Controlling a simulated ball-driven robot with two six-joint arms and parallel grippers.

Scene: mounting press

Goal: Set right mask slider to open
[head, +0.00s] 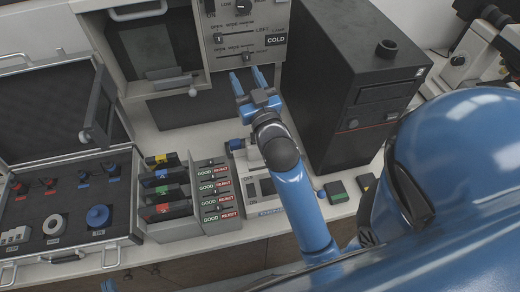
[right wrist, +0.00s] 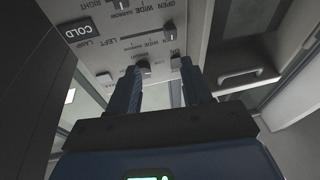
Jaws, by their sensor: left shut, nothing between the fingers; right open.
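The press panel (head: 236,20) has two mask sliders. The upper, left slider (head: 218,37) has its knob at the OPEN end. The lower, right slider (head: 247,57) has its knob toward the NARROW end. My right gripper (head: 246,80) is open and empty, its fingers pointing at the panel just below the right slider, apart from it.
A black computer tower (head: 350,80) stands close to the right of my right arm. GOOD/REJECT trays (head: 215,190) and coloured boxes (head: 165,185) stand below. An open case (head: 60,200) lies at left. A handle (right wrist: 248,78) projects beside the panel.

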